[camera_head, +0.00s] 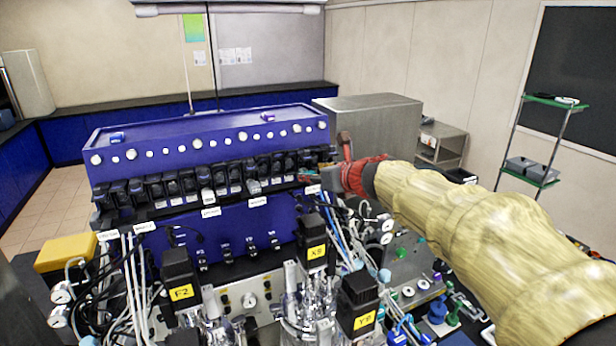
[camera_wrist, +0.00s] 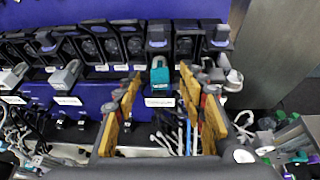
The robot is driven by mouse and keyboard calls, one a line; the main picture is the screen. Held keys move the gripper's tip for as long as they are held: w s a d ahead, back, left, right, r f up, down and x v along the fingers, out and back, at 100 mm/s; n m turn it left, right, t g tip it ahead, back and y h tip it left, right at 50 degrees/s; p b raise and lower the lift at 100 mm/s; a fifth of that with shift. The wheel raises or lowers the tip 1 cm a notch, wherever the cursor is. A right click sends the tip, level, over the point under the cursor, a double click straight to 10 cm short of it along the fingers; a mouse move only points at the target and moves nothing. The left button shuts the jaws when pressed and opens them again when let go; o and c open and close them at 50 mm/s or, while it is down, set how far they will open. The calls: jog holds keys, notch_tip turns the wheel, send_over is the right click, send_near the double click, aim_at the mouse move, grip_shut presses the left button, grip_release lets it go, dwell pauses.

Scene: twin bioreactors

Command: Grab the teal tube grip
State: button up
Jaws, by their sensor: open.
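The teal tube grip (camera_wrist: 160,77) shows in the wrist view on the front of the blue bioreactor housing, below a black pump unit and above a white label. My gripper (camera_wrist: 160,87) is open, its yellow-padded fingers left and right of the grip in the picture. I see no contact, and the remaining depth to the grip is hard to judge. In the head view my gripper (camera_head: 328,174) is at the right end of the pump row.
Grey grips (camera_wrist: 65,76) hang to the left on the same housing (camera_head: 200,140). Tubes and cables crowd the area below. Black motor heads, one labelled X5 (camera_head: 314,240), stand in front. A steel cabinet (camera_head: 375,122) is behind my arm.

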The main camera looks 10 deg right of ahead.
jog(key=shift+w+a+f, duration=0.15)
jog(key=shift+w+f, duration=0.1)
jog(key=shift+w, duration=0.3)
jog(key=shift+s, duration=0.1)
jog(key=shift+s+r, duration=0.1)
jog(key=shift+c, duration=0.3)
jog(key=shift+c, duration=0.6)
grip_shut()
